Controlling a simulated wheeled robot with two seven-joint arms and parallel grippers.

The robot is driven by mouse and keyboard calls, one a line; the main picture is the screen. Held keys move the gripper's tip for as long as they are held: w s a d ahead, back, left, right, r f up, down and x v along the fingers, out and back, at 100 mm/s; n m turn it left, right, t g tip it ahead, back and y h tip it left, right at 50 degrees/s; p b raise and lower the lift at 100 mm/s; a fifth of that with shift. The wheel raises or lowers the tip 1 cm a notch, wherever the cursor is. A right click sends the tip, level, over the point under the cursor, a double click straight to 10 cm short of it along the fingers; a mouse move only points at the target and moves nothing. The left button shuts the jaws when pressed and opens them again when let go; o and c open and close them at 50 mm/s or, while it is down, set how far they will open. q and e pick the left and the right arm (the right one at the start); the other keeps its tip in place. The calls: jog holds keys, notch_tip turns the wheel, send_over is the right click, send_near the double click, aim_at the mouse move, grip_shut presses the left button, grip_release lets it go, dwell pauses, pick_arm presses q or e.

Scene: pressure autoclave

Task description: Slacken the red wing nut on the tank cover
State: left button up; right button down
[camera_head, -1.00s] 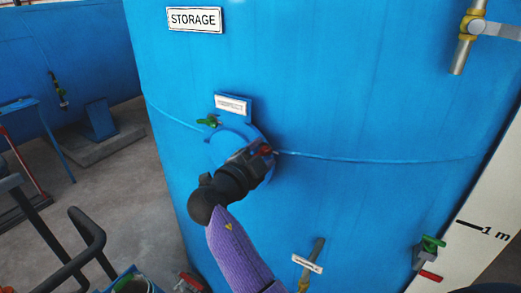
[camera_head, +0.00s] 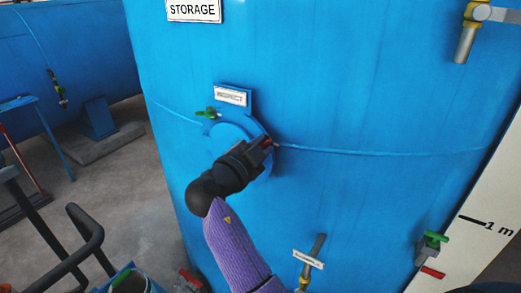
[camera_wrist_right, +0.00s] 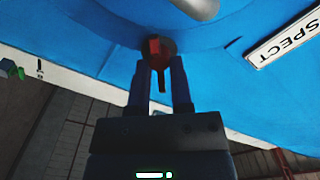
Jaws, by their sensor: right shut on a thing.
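The red wing nut (camera_head: 267,141) sits at the right edge of the round blue cover (camera_head: 231,132) on the storage tank. It also shows in the right wrist view (camera_wrist_right: 155,47), between my fingers. My right gripper (camera_head: 262,148) is shut on the red wing nut; it also shows in the right wrist view (camera_wrist_right: 160,72). My right arm and gripper hide the lower part of the cover. A green wing nut (camera_head: 207,112) sits at the cover's upper left, apart from my gripper. My left gripper is not in view.
The blue tank (camera_head: 360,80) fills the middle. An INSPECT label (camera_head: 232,97) stands above the cover. A brass tap (camera_head: 304,268) is below right, and a green-handled valve (camera_head: 434,240) is at the far right. Grey floor (camera_head: 125,180) lies to the left.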

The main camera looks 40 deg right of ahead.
jog(key=c, duration=0.5)
grip_release()
